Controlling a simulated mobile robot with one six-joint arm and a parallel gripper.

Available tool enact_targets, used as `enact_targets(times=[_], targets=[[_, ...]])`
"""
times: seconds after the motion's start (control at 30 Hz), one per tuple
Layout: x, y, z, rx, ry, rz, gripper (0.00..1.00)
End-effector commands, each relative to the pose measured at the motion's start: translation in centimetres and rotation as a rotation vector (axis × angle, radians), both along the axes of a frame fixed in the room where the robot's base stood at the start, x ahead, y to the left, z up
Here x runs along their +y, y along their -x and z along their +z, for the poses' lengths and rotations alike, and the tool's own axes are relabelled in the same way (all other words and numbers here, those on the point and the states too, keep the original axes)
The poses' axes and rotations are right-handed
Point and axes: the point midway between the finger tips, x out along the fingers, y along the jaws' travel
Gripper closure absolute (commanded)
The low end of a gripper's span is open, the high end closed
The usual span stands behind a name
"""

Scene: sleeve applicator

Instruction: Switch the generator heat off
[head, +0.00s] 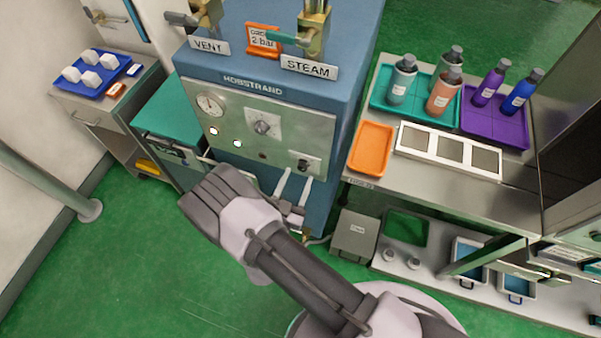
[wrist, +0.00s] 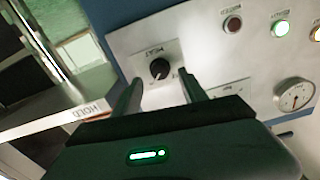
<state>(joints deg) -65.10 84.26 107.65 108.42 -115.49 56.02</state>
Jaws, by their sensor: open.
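The same knob (head: 304,166) sits at the panel's lower right in the head view. My gripper (head: 296,175) is open just in front of it. In the wrist view, the fingertips of my gripper (wrist: 159,76) lie on either side of the knob; contact cannot be told. The knob's setting is too small to read.
A larger knob (head: 263,127) sits higher on the panel. VENT and STEAM valves (head: 313,28) stand on top. A bench with an orange tray (head: 371,148) is right.

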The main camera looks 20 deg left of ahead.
Motion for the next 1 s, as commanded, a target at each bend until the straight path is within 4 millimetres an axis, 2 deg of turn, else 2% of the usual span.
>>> enact_targets(times=[0.1, 0.2, 0.5, 0.57, 0.77, 0.8, 1.0], targets=[[-0.2, -1.9, -0.1, 0.0, -0.001, -0.002, 0.5], [-0.2, -2.7, 0.0, 0.0, -0.001, -0.001, 0.5], [-0.2, -3.1, 0.0, 0.001, 0.0, 0.001, 0.5], [-0.2, -3.0, 0.0, 0.001, 0.0, 0.001, 0.58], [-0.2, -3.0, 0.0, 0.001, 0.0, 0.0, 0.97], [-0.2, -3.0, 0.0, 0.001, 0.0, 0.0, 1.0], [-0.2, -3.0, 0.0, 0.002, 0.009, 0.0, 1.0]])
